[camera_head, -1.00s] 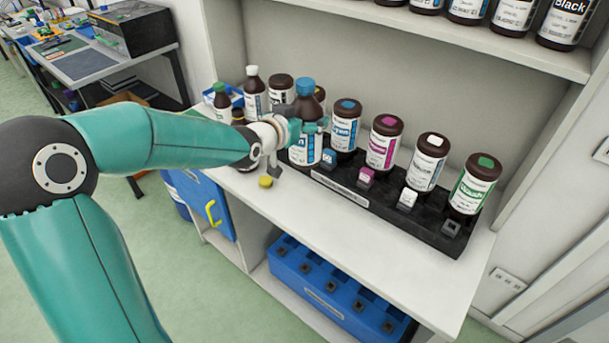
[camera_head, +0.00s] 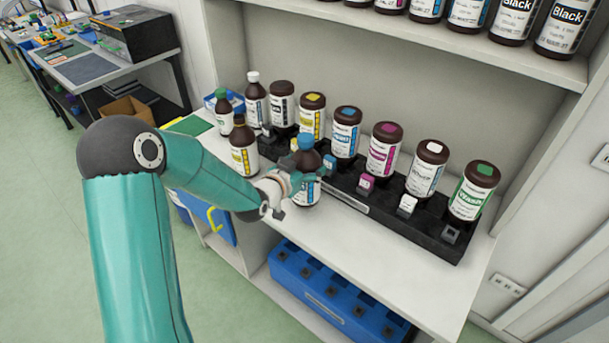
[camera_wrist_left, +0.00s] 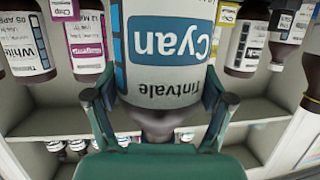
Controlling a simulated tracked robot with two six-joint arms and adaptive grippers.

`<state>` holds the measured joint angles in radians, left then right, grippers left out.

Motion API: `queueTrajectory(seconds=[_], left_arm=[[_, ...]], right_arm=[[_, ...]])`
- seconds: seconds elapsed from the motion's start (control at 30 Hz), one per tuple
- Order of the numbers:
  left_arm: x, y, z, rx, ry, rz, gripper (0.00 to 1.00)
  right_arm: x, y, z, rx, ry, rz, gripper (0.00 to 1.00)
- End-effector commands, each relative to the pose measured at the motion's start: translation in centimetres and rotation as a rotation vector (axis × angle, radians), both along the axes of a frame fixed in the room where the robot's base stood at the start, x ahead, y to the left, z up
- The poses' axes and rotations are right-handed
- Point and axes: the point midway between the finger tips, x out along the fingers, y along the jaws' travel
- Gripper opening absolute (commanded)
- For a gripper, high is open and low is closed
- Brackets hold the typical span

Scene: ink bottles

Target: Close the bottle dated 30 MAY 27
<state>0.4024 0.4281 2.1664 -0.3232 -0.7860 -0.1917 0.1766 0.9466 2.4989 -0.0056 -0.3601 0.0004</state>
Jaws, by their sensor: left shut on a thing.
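My left gripper (camera_head: 290,185) is shut on a brown bottle with a blue cap (camera_head: 306,142) and a white and blue label. The wrist view reads "Cyan" and "Tintvale" on this bottle (camera_wrist_left: 165,50), with my gripper's fingers (camera_wrist_left: 160,110) on either side of it. It is upright in front of the black rack; whether its base touches the bench I cannot tell. A brown bottle with a yellow label (camera_head: 243,158) stands to its left, its narrow neck showing no coloured cap. I cannot read 30 MAY 27 on any label.
The black rack (camera_head: 420,226) holds several capped bottles, with small coloured blocks along its front. A green-capped bottle (camera_head: 224,112) and a white-capped one (camera_head: 255,100) stand at the left. The white bench (camera_head: 370,255) is clear in front of the rack.

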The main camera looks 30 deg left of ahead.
Motion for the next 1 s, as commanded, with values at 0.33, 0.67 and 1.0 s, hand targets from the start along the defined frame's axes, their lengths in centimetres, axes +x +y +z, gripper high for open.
queueTrajectory(seconds=[0.33, 0.67, 1.0], left_arm=[[0.0, 0.0, -3.3, 0.000, -0.002, 0.000, 0.00], [0.0, 0.0, -3.6, 0.000, -0.002, 0.001, 0.00], [-0.1, 0.1, -3.6, -0.002, 0.003, 0.002, 1.00]], right_arm=[[0.0, 0.0, 0.4, 0.000, 0.000, 0.000, 0.70], [0.0, 0.0, 0.0, 0.000, 0.000, 0.000, 0.70], [0.0, 0.0, 0.2, 0.000, 0.000, 0.000, 0.70]])
